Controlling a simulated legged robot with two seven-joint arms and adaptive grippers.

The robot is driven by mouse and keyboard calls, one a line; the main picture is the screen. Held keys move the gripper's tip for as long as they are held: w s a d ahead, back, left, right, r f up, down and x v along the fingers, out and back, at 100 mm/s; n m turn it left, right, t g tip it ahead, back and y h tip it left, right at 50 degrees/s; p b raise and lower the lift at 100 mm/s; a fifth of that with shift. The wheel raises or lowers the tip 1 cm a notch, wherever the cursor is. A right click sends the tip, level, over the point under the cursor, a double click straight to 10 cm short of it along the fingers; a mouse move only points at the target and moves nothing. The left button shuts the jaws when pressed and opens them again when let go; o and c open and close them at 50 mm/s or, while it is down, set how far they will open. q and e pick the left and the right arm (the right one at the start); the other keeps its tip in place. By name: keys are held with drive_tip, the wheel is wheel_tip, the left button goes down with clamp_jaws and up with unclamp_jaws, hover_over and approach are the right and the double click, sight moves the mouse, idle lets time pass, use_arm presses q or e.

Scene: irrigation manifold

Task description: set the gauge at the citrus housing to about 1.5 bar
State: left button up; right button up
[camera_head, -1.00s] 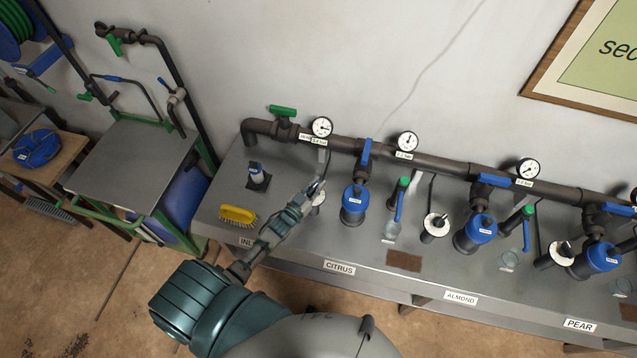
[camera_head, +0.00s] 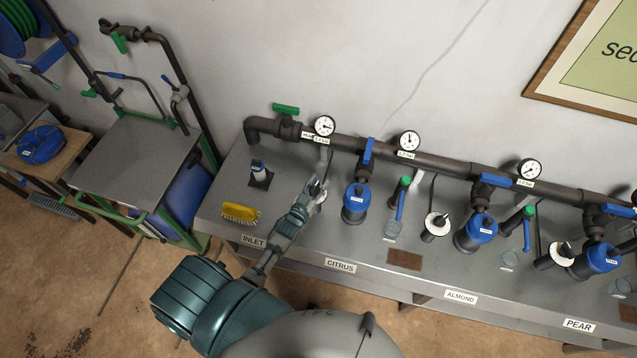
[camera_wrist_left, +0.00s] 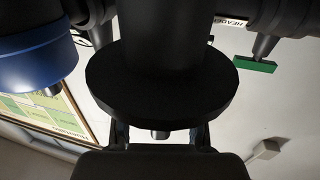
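The citrus housing (camera_head: 356,205) is a blue-topped canister behind the CITRUS label (camera_head: 340,266). A round gauge (camera_head: 409,140) stands on the pipe to its upper right; its small reading is not legible to me. My left gripper (camera_head: 318,187) is at the white-dialled regulator (camera_head: 321,199) left of the canister and partly hides it. In the left wrist view, a black disc and stem (camera_wrist_left: 165,85) fill the middle. The fingers stand apart beyond the disc's lower edge, their tips hidden. The gripper looks open; contact with the knob cannot be made out. My right gripper is not in view.
Another gauge (camera_head: 324,125) and a green-handled valve (camera_head: 286,110) are at the pipe's left end. A yellow brush (camera_head: 240,212) and a small dark-based device (camera_head: 260,175) are left of my arm. The almond regulator (camera_head: 437,225) is to the right.

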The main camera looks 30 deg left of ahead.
use_arm(q)
drive_tip(key=shift+r, duration=0.15)
drive_tip(key=s, duration=1.2)
wheel_tip(320, 180, up, 12)
drive_tip(key=p, duration=0.4)
drive_tip(key=shift+r+p, duration=0.25)
drive_tip(key=shift+p, duration=0.1)
idle(0.5)
drive_tip(key=shift+w, duration=0.1)
